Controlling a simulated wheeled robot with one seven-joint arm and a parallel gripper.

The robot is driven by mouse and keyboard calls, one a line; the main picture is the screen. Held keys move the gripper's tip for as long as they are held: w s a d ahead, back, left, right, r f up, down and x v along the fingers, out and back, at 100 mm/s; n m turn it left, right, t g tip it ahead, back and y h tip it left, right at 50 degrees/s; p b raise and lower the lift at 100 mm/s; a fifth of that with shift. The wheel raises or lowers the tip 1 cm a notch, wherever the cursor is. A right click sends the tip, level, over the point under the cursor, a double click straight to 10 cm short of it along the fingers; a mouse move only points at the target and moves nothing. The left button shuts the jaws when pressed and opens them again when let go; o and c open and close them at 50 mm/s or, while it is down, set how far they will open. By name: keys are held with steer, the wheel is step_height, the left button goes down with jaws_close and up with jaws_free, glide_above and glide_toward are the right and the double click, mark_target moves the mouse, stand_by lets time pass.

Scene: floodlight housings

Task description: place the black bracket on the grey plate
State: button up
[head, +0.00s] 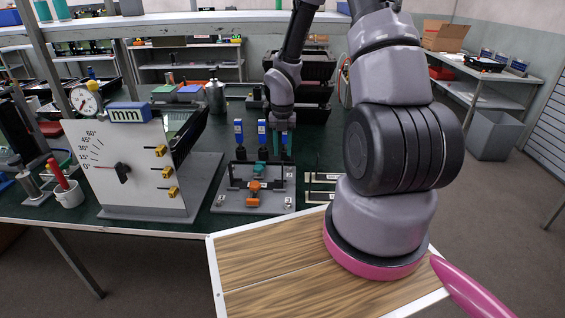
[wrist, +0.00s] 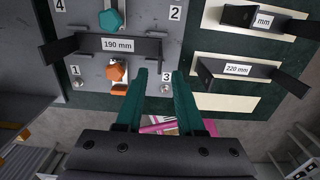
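The grey plate (wrist: 75,15) carries corner numbers 1 to 4. A black bracket labelled 190 mm (wrist: 90,46) lies across it, between a teal clamp (wrist: 110,20) and an orange clamp (wrist: 117,72). In the head view the plate (head: 228,203) is on the bench, the bracket partly hidden by the clamps. Two more black brackets lie on pale pads to the right in the wrist view, one labelled 220 mm (wrist: 238,72), the other with a label only partly readable (wrist: 262,20). My gripper (wrist: 160,73) is open and empty, its teal fingertips near corner 3.
A gauge board with a dial (head: 130,165) stands left of the plate. Several blue-topped black posts (head: 239,135) stand behind it. A white cup with a red tool (head: 68,195) is at far left. The green bench top shows between plate and pads.

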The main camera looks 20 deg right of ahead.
steer(key=shift+r, duration=1.1)
steer(key=s+d+r+m+t, duration=0.1)
steer(key=s+r+m+t, duration=0.15)
steer(key=r+m, duration=0.75)
steer(key=s+r+m+t, duration=0.1)
steer(key=s+r+m, duration=0.2)
steer(key=r+m, duration=0.7)
steer(key=s+a+r+m+t+y, duration=0.1)
steer(key=s+a+r+m+t, duration=0.1)
steer(key=s+r+m, duration=0.5)
steer(key=s+a+r+m+t+y, duration=0.1)
steer(key=s+r+m, duration=0.7)
steer(key=r, duration=0.1)
steer(key=shift+a+r+m+t, duration=0.3)
steer(key=shift+a+r+t, duration=0.05)
